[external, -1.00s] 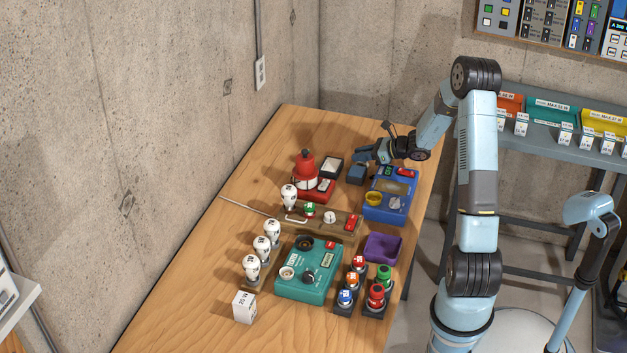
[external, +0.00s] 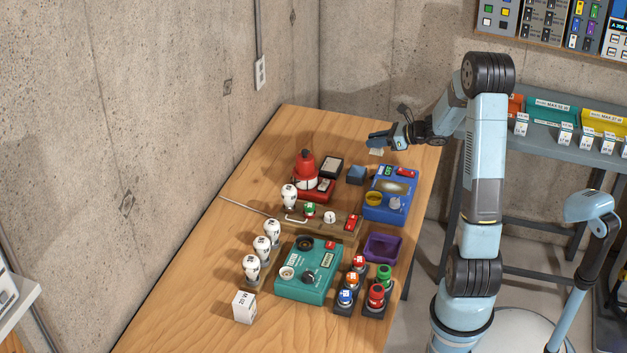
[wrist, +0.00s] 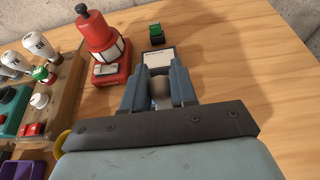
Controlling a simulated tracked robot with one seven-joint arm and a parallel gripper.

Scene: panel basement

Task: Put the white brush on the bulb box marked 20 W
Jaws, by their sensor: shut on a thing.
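My gripper (external: 378,140) is above the far end of the wooden table in the external view. It is shut on the white brush (external: 376,152), whose pale lower part hangs below the fingers. In the wrist view a greyish rounded part of the brush (wrist: 159,90) sits between the two blue fingers (wrist: 158,85); the rest is hidden. The white bulb box marked 20 W (external: 244,307) stands at the near left of the table, far from my gripper. Its top looks bare.
Nearer stand several bulbs (external: 262,247), a teal device (external: 307,285), a purple tray (external: 383,247) and coloured buttons (external: 376,296).

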